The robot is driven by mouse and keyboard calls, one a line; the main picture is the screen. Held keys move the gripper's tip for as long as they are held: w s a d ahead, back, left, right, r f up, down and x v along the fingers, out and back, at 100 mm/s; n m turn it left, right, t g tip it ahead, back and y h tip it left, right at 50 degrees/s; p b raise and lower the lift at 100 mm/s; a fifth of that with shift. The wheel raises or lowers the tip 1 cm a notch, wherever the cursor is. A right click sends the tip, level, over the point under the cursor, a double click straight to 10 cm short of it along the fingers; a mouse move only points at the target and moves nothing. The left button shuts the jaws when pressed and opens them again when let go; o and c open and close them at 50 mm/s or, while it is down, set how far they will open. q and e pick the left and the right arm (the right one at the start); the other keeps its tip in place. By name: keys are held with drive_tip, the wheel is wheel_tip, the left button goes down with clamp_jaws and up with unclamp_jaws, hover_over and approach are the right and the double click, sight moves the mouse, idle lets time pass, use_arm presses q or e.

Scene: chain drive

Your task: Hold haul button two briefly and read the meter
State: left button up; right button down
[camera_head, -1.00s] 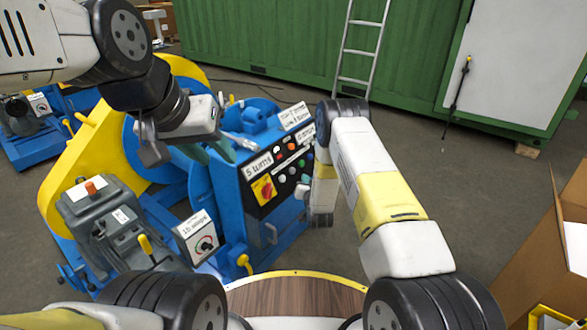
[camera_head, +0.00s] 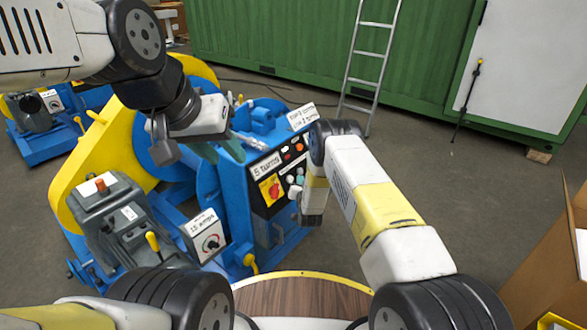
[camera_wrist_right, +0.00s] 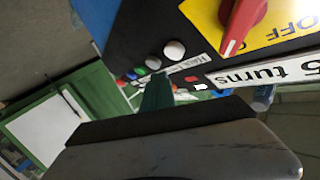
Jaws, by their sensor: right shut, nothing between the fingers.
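The blue control cabinet's black panel (camera_head: 292,170) carries small round coloured buttons, a red rotary switch (camera_head: 270,190) on a yellow plate and a "5 turns" label. In the right wrist view a white button (camera_wrist_right: 174,50) stands among several blue, green and red ones. My right gripper (camera_wrist_right: 157,92) is shut and empty, its green fingers pointing at the button area; contact cannot be told. In the head view my right wrist hides part of the panel. A meter box (camera_head: 203,236) with a dial is labelled "15 amps". My left gripper (camera_head: 222,150) hangs open and empty above the machine.
A yellow guard (camera_head: 85,165) and a grey unit with a red knob (camera_head: 101,185) stand left of the cabinet. A cardboard box (camera_head: 545,245) is at the right. A ladder (camera_head: 372,60) leans on the green container (camera_head: 300,45). Open floor lies right of the cabinet.

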sight(290, 179)
drive_tip(key=shift+w+a+f, duration=0.4)
drive_tip(key=shift+w+a, duration=0.05)
drive_tip(key=shift+a, duration=0.2)
drive_tip(key=shift+a, duration=0.1)
idle(1.6)
drive_tip(key=shift+w+a+f, duration=0.15)
drive_tip(key=shift+w+a, duration=0.05)
drive_tip(key=shift+w, duration=0.05)
